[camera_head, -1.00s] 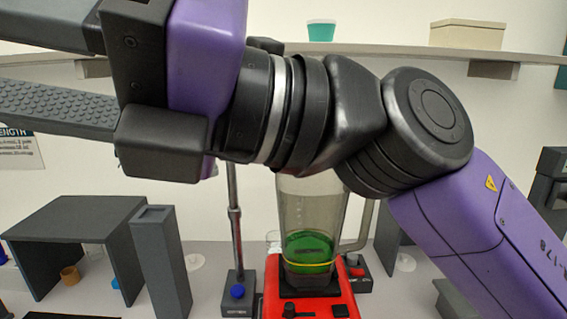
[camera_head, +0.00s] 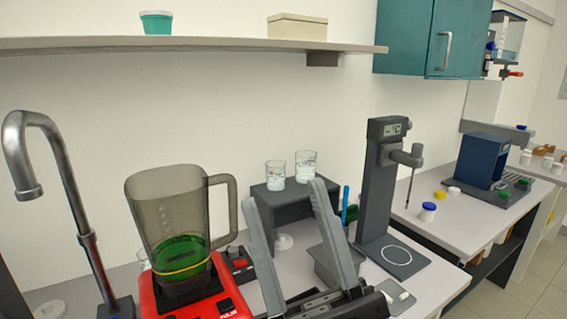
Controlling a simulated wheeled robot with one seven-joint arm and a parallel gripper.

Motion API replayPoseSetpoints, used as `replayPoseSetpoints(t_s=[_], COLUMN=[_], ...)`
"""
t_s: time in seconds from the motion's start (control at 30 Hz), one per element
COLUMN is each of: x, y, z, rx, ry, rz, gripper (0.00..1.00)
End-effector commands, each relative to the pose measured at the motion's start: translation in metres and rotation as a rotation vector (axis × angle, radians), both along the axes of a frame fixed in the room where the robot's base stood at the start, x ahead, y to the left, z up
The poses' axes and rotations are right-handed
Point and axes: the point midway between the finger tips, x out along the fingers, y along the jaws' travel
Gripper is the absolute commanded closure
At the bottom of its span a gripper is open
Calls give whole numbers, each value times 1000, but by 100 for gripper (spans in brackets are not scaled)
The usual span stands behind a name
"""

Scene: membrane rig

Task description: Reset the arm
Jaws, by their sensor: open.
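My gripper (camera_head: 283,194) is low in the middle of the head view, with its two grey fingers pointing up. The fingers are spread wide apart with nothing held between them. Only the fingers and the dark gripper body below them show; the rest of my arm is out of view. In the picture, the gripper is just right of the blender and in front of the small grey stand, partly covering it. Whether it touches anything there cannot be told.
The red blender (camera_head: 190,290), with green liquid in its jug, and a metal tap (camera_head: 65,165) are left. A grey stand (camera_head: 265,203) carries two beakers. A dark instrument (camera_head: 378,175) stands right of the gripper. A shelf (camera_head: 200,43) runs above; the upper middle is free.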

Motion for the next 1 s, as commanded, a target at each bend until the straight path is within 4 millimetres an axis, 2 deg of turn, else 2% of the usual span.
replayPoseSetpoints(t_s=[0.03,0.23,0.47,0.7,0.87,1.0], x=[3,2,-22,-73,-117,-161], y=[-11,-54,-99,-139,-162,-180], z=[-23,-102,-191,-274,-319,-350], rx=[16,66,98,105,91,65], ry=[69,318,589,855,1021,1153], rz=[-16,-74,-143,-217,-265,-306], gripper=[56,56,56,56,56,56])
